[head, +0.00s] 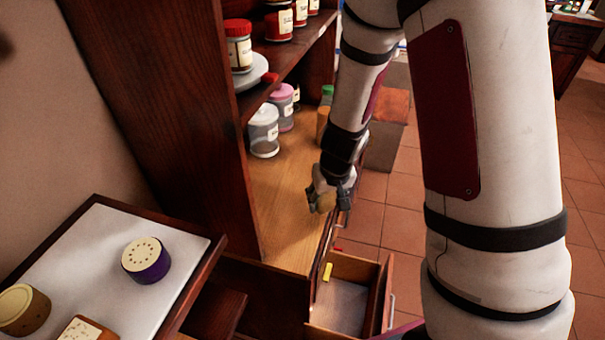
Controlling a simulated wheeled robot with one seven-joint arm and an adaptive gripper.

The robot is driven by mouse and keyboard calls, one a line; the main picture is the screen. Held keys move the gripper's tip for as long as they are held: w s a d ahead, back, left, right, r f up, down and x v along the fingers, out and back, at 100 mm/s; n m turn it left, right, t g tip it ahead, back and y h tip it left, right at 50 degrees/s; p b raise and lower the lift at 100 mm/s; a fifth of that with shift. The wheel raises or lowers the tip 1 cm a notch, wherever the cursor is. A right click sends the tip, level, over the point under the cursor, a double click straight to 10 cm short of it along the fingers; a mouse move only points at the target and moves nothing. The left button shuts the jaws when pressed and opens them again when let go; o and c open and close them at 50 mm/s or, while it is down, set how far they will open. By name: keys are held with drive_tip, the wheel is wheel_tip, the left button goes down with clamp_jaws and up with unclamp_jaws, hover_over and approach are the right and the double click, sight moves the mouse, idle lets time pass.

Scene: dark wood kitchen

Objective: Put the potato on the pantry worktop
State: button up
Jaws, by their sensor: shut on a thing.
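My gripper (328,199) is at the front edge of the pantry worktop (285,205), a light wood surface under the dark shelves. It is shut on the potato (325,203), a small yellow-brown lump that shows between the fingers. The fingers and wrist hide part of the potato. I cannot tell whether the potato touches the worktop or is held just above it. The near part of the worktop is bare.
A clear jar with a white lid (264,132) and a pink-lidded jar (282,105) stand farther back on the worktop. An open drawer (343,302) with a yellow item (327,271) juts out below.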

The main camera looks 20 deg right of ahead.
drive_tip(key=p, duration=0.1)
hover_over(305, 189)
drive_tip(key=s, duration=0.1)
drive_tip(key=shift+a+f, duration=0.1)
drive_tip(key=shift+f, duration=2.15)
drive_tip(key=shift+f, duration=0.15)
drive_tip(key=o, duration=1.3)
